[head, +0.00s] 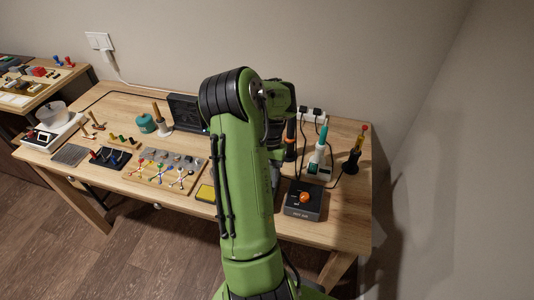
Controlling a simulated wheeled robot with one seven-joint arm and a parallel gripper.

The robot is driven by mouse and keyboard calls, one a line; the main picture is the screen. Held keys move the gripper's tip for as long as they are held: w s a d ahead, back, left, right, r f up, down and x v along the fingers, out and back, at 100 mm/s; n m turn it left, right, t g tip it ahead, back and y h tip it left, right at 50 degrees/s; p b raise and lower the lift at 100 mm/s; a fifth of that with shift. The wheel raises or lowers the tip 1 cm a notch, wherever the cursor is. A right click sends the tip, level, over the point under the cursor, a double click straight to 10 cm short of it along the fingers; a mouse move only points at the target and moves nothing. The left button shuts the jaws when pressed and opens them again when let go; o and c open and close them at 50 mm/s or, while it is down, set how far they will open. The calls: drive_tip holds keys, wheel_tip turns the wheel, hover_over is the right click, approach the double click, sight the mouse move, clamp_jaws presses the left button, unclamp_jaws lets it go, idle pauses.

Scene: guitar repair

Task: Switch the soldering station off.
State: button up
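A dark box with an orange knob (305,198) stands near the front right of the workbench; small print on its front is too small to read. It looks like the soldering station's control unit. Behind it a white holder (317,172) carries a soldering iron with a teal handle (323,136), tilted upright. I cannot tell whether the station is on. My green arm rises in the middle of the view and bends back down behind itself, left of the box. The gripper's fingertips are hidden behind the arm, so its opening and any contact do not show.
A power strip (312,114) lies at the back of the wooden workbench (345,205). A dark stand with a red-tipped tool (354,157) is at the right edge. Left of my arm are a wooden tray (132,174), a yellow pad (205,193) and a teal spool (147,123).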

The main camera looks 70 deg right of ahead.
drive_tip(key=p+v, duration=0.4)
drive_tip(key=v, duration=0.7)
drive_tip(key=shift+r, duration=0.4)
